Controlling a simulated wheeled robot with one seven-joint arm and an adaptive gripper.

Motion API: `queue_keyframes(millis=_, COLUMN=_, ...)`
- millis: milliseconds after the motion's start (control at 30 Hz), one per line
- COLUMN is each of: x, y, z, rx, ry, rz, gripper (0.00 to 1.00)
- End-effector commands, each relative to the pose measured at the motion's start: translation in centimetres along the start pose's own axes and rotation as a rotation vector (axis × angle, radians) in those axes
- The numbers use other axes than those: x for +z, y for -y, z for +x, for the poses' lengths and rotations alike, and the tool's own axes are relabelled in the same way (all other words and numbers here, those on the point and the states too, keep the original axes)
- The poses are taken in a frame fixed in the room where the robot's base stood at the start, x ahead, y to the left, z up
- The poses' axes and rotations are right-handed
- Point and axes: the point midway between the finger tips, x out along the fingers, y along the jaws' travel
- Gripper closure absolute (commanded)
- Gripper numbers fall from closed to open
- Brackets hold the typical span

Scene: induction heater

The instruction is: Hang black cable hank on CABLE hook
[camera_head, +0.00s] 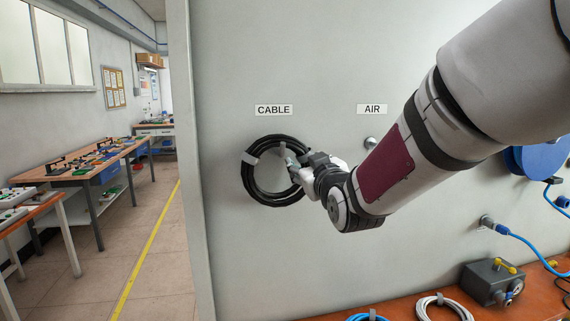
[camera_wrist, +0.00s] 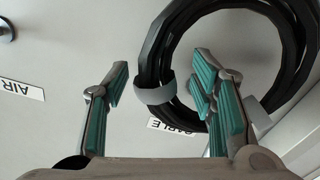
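The black cable hank (camera_head: 248,178) is a round coil with grey ties, upright at the pale wall just below the CABLE label (camera_head: 273,110). My gripper (camera_head: 292,165) is at its right side. In the wrist view my gripper (camera_wrist: 160,100) is open, its teal-padded fingers wide apart. One side of the hank (camera_wrist: 152,55) with a grey tie shows between the fingers, with a gap to the left finger. The right finger overlaps the coil's opening. A small grey piece shows inside the coil's top in the head view; I cannot tell whether it is the CABLE hook or a fingertip.
A round hook (camera_head: 370,143) sticks out under the AIR label (camera_head: 372,109), close to my arm. An orange-brown bench (camera_head: 400,304) below holds a white coil (camera_head: 443,302) and a grey box (camera_head: 489,281). A blue reel (camera_head: 538,161) is at right. The wall ends left of the hank.

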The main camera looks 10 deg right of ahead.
Motion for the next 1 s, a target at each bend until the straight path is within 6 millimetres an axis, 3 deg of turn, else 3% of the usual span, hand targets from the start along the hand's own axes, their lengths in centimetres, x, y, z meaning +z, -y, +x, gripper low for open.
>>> queue_keyframes(millis=267, x=0.1, y=0.0, z=-0.4, rx=-0.001, ry=0.002, rz=0.0, gripper=0.49)
queue_keyframes(millis=600, x=-0.1, y=0.0, z=-5.5, rx=0.0, ry=-0.001, rz=0.001, gripper=0.49)
queue_keyframes(millis=1000, x=0.9, y=0.2, z=-8.9, rx=-0.028, ry=0.094, rz=0.031, gripper=0.49)
